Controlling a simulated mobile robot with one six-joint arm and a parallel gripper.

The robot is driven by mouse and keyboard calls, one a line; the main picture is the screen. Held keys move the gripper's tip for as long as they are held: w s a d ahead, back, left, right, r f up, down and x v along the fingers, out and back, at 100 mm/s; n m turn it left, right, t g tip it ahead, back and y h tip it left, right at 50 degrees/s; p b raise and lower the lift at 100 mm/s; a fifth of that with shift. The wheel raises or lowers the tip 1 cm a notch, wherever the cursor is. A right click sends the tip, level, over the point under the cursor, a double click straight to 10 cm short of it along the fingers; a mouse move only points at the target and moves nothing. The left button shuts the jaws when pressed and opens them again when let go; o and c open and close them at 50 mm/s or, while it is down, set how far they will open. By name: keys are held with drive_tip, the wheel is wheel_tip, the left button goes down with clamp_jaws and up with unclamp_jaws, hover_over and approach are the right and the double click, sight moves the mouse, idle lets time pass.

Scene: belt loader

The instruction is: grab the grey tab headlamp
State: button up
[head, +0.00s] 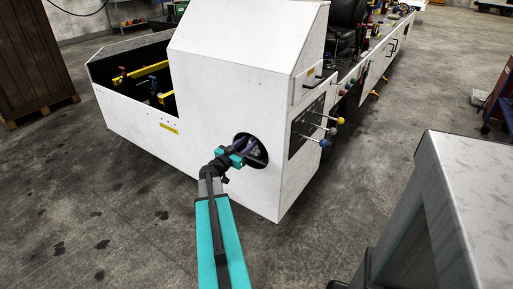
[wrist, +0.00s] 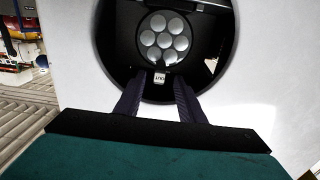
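The headlamp (wrist: 164,38) is a round cluster of several pale lenses in a dark round opening, in the upper middle of the wrist view. A small light grey tab (wrist: 159,78) with dark marking hangs below it. My gripper (wrist: 158,84) has its two dark fingers apart at the lower rim of the opening. The tab shows between the fingertips, with a gap on each side; I cannot tell how deep it lies. In the head view my gripper (head: 255,148) reaches into the opening and largely hides the headlamp.
The white loader body (head: 215,105) surrounds the opening, with its rim close around my fingers. Levers with coloured knobs (head: 325,130) stick out to the right. A grey table (head: 470,190) stands at the right. Open concrete floor lies at left.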

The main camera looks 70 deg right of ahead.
drive_tip(key=shift+s+d, duration=0.15)
drive_tip(key=shift+d, duration=0.5)
drive_tip(key=shift+p+x, duration=0.6)
drive_tip(key=shift+x, duration=2)
clamp_jaws()
